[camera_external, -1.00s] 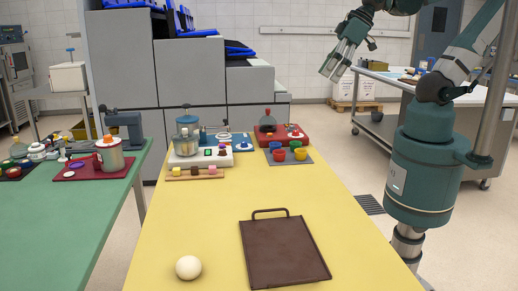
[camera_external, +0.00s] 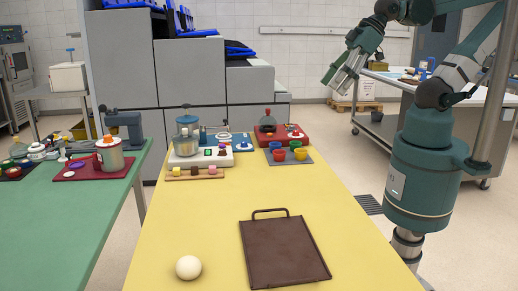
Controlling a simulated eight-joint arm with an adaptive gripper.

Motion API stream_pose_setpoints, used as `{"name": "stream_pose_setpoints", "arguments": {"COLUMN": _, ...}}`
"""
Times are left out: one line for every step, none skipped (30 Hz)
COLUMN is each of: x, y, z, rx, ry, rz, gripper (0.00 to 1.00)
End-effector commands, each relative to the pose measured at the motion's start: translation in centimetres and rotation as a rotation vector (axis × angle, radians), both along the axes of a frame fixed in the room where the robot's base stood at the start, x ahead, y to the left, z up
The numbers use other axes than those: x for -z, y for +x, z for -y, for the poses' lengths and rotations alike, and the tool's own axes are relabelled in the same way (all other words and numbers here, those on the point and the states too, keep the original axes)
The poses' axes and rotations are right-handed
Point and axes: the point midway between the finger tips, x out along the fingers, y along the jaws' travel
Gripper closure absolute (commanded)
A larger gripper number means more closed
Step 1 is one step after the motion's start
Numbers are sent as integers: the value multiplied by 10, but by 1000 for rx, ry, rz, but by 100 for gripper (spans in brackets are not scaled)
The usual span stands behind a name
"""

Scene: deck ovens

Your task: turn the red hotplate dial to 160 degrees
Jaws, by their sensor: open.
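The red hotplate (camera_external: 283,138) stands at the far right end of the yellow table. A dark, round-bellied vessel (camera_external: 267,125) sits on its left part. A small pale dial with a red top (camera_external: 294,133) is on its right part; its angle is too small to read. My gripper (camera_external: 333,80) is open and empty, high in the air to the right of and above the hotplate, clear of it and pointing down to the left.
Coloured cups (camera_external: 279,155) stand on a grey mat just in front of the hotplate. A white device with a glass jar (camera_external: 188,135) is to its left. A brown tray (camera_external: 284,252) and a white ball (camera_external: 188,267) lie near the front. The table's middle is clear.

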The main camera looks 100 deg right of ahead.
Motion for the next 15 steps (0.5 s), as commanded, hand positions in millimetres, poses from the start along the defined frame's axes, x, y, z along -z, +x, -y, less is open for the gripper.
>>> {"name": "stream_pose_setpoints", "arguments": {"x": 0, "y": 0, "z": 0, "rx": 0, "ry": 0, "rz": 0, "gripper": 42}}
{"name": "stream_pose_setpoints", "arguments": {"x": 0, "y": 0, "z": 0, "rx": 0, "ry": 0, "rz": 0, "gripper": 46}}
{"name": "stream_pose_setpoints", "arguments": {"x": 0, "y": 0, "z": 0, "rx": 1, "ry": 1, "rz": -1, "gripper": 51}}
{"name": "stream_pose_setpoints", "arguments": {"x": 0, "y": 0, "z": 1, "rx": 1, "ry": 0, "rz": -2, "gripper": 55}}
{"name": "stream_pose_setpoints", "arguments": {"x": 0, "y": 1, "z": 1, "rx": 3, "ry": 0, "rz": -3, "gripper": 59}}
{"name": "stream_pose_setpoints", "arguments": {"x": 0, "y": 1, "z": 2, "rx": 4, "ry": -1, "rz": -5, "gripper": 65}}
{"name": "stream_pose_setpoints", "arguments": {"x": 1, "y": 2, "z": 3, "rx": 6, "ry": -1, "rz": -7, "gripper": 65}}
{"name": "stream_pose_setpoints", "arguments": {"x": 1, "y": 3, "z": 4, "rx": 8, "ry": -2, "rz": -9, "gripper": 65}}
{"name": "stream_pose_setpoints", "arguments": {"x": 1, "y": 4, "z": 6, "rx": 10, "ry": -2, "rz": -13, "gripper": 65}}
{"name": "stream_pose_setpoints", "arguments": {"x": 1, "y": 5, "z": 7, "rx": 12, "ry": -3, "rz": -16, "gripper": 65}}
{"name": "stream_pose_setpoints", "arguments": {"x": 2, "y": 7, "z": 9, "rx": 16, "ry": -5, "rz": -21, "gripper": 65}}
{"name": "stream_pose_setpoints", "arguments": {"x": 3, "y": 8, "z": 12, "rx": 21, "ry": -5, "rz": -27, "gripper": 65}}
{"name": "stream_pose_setpoints", "arguments": {"x": 3, "y": 10, "z": 14, "rx": 25, "ry": -6, "rz": -33, "gripper": 65}}
{"name": "stream_pose_setpoints", "arguments": {"x": 3, "y": 11, "z": 17, "rx": 30, "ry": -7, "rz": -40, "gripper": 65}}
{"name": "stream_pose_setpoints", "arguments": {"x": 5, "y": 14, "z": 21, "rx": 35, "ry": -8, "rz": -48, "gripper": 65}}
